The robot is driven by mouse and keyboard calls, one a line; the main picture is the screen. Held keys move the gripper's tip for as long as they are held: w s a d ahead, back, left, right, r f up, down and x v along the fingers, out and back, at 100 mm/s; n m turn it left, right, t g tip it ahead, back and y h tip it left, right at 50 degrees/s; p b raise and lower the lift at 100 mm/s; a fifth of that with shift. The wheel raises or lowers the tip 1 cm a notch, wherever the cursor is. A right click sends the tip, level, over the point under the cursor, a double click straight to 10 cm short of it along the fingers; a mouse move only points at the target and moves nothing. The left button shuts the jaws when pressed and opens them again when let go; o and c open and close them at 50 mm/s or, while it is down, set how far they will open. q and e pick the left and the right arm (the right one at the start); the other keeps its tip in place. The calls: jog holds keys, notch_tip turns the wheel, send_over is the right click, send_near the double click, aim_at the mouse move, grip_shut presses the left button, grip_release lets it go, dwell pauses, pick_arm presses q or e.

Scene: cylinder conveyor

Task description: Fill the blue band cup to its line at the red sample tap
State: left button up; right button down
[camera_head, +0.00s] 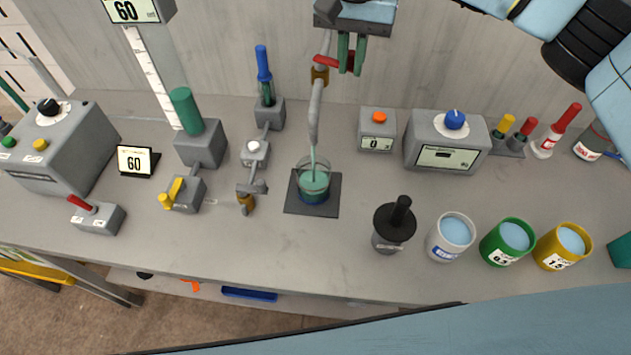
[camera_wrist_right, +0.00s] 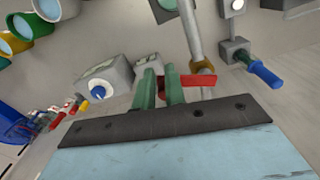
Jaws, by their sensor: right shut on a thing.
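The clear cup with a blue band (camera_head: 314,194) stands upright on a dark square mat (camera_head: 297,207) under the grey spout (camera_head: 315,110) of the red-handled tap. A thin green stream runs from the spout into the cup, and green liquid stands inside. I cannot make out a fill line clearly. My right gripper (camera_head: 349,65), with green fingers, is shut on the red tap handle (camera_head: 327,62) at the top. In the right wrist view its fingers (camera_wrist_right: 160,85) are at the red handle (camera_wrist_right: 196,81). My left gripper is not in view.
A blue-handled tap (camera_head: 263,65) stands left of the spout. A black-lidded pot (camera_head: 390,243) and white, green and yellow cups of blue liquid (camera_head: 508,235) stand at front right. A grey box with a blue knob (camera_head: 433,152) is behind them.

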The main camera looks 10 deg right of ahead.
jog(key=shift+w+a+r, duration=0.1)
jog(key=shift+a+r, duration=0.05)
jog(key=shift+a, duration=0.2)
jog(key=shift+w+d+n, duration=0.4)
jog(key=shift+d+n, duration=0.05)
jog(key=shift+n, duration=0.65)
jog(key=shift+w+d+n, duration=0.2)
jog(key=shift+w+n, duration=0.1)
jog(key=shift+n, duration=0.35)
jog(key=shift+w+d+n, duration=0.2)
jog(key=shift+w+n, duration=0.05)
jog(key=shift+n, duration=0.4)
jog(key=c, duration=1.8)
grip_release()
jog(key=shift+c, duration=0.2)
jog(key=o, duration=0.7)
jog(key=shift+w+a, duration=0.2)
jog(key=shift+w, duration=0.05)
jog(key=o, duration=0.9)
jog(key=shift+d+f, duration=0.15)
jog(key=shift+f, duration=0.05)
jog(key=shift+o, duration=0.2)
jog(key=shift+r+p, duration=3.05)
jog(key=shift+r, duration=1.5)
